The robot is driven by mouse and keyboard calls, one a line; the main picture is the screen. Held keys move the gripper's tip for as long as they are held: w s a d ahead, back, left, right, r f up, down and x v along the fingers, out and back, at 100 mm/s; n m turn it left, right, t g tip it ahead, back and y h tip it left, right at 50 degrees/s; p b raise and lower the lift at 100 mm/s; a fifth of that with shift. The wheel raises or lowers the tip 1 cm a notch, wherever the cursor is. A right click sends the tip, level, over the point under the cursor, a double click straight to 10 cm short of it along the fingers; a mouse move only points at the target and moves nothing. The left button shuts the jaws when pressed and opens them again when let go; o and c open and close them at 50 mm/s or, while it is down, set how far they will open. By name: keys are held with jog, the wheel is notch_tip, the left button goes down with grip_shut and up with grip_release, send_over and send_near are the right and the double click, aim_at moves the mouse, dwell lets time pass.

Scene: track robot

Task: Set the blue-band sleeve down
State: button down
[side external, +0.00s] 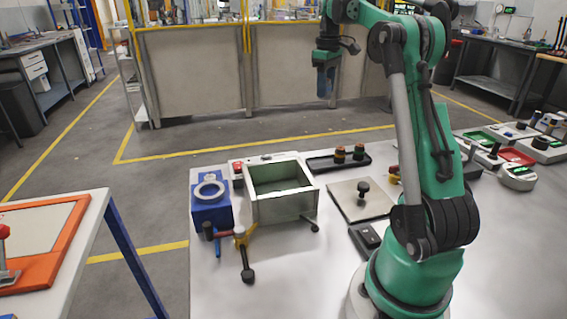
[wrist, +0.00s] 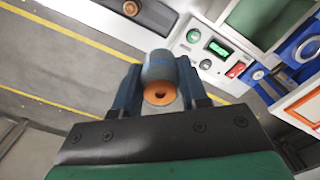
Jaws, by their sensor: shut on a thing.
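My gripper (wrist: 160,82) is shut on the blue-band sleeve (wrist: 158,68), seen between its two blue-grey fingers in the wrist view. The sleeve is a short grey-blue cylinder, and an orange end with a dark hole faces the camera. In the side view my gripper (side external: 326,82) points down, high up in front of the grey barrier panels. The sleeve cannot be told apart from the fingers there. It is held in the air, apart from the worktable (side external: 290,280).
A metal open-topped box (side external: 282,207) stands beside a blue block with a pale ring (side external: 212,214). A black tray (side external: 322,163) holds dark knobs. A flat plate with a black knob (side external: 350,207) lies nearer my base.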

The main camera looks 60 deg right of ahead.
aim_at(319, 165)
notch_tip(319, 165, down, 19)
jog(key=shift+r, duration=0.15)
dwell(0.4)
jog(key=c, duration=0.7)
grip_release()
jog(key=shift+c, duration=0.2)
notch_tip(319, 165, up, 12)
jog(key=w+a+r+t+h, duration=0.1)
jog(key=w+a+r, duration=0.1)
jog(key=a, duration=0.5)
jog(key=w+a+r+t, duration=0.1)
jog(key=w+a+r, duration=0.1)
jog(key=a, duration=0.6)
jog(key=s+a+f+t, duration=0.1)
jog(key=s+a+t, duration=0.1)
jog(key=a, duration=0.6)
jog(key=s+a+f+n+t+y, duration=0.1)
jog(key=s+a+f+t, duration=0.1)
jog(key=a, duration=0.7)
jog(key=shift+s+a+f+t, duration=0.2)
jog(key=shift+a+f+t, duration=0.1)
jog(key=shift+t, duration=0.3)
